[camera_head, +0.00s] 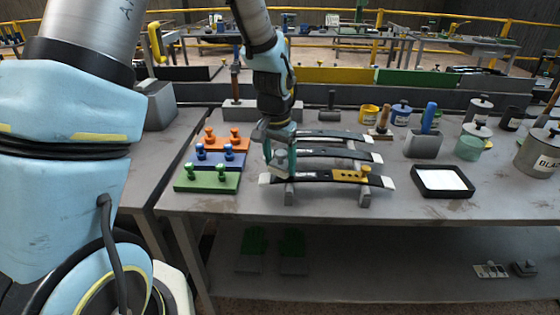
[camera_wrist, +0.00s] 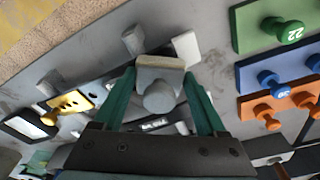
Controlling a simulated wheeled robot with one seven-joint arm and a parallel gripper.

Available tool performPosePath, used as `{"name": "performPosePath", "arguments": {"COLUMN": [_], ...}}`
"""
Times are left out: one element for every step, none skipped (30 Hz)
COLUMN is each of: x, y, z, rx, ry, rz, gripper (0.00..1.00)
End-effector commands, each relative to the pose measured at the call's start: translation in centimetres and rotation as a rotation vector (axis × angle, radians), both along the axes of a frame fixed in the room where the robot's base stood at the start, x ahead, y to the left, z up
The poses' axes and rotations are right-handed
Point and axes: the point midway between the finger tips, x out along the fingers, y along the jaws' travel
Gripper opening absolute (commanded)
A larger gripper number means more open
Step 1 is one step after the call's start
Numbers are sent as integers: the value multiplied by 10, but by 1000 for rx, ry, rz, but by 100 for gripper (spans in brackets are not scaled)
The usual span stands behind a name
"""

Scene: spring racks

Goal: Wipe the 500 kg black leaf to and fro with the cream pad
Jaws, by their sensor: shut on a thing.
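My gripper (camera_head: 280,165) is shut on the grey knob of a cream pad (camera_wrist: 160,63); the knob shows between the green fingers in the wrist view (camera_wrist: 158,94). In the head view the pad is mostly hidden by the gripper. Three dark leaves lie side by side on grey supports: a front leaf (camera_head: 322,177), a middle leaf (camera_head: 340,153) and a back leaf (camera_head: 325,134), each with pale ends. The pad is at the left part of the front leaf; I cannot tell whether it touches. The weight markings are too small to read.
A yellow plate with holes (camera_head: 366,173) sits on the front leaf's right half. Green (camera_head: 192,185), blue (camera_head: 200,161) and orange (camera_head: 205,143) knobbed boards lie left of the leaves. A black-rimmed white tray (camera_head: 418,189) stands right, with several tins behind it.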

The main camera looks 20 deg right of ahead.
Motion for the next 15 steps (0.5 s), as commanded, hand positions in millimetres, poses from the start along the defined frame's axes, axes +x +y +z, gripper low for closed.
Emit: {"name": "performPosePath", "arguments": {"x": [0,0,0,0,0,0,0,0,0,0,0,0,0,0,0], "y": [0,0,0,0,0,0,0,0,0,0,0,0,0,0,0], "z": [-2,-2,-3,-4,-4,-5,-6,-6,-7,-8,-8,-9,-9,-10,-9], "rx": [0,0,0,0,0,0,0,0,0,0,0,0,0,0,0], "ry": [0,0,0,0,0,0,0,0,0,0,0,0,0,0,0], "rz": [0,0,0,0,0,0,0,0,0,0,0,0,0,0,0], "gripper": [30,30,30,30,30,30,30,30,30,30,30,30,30,30,30]}}
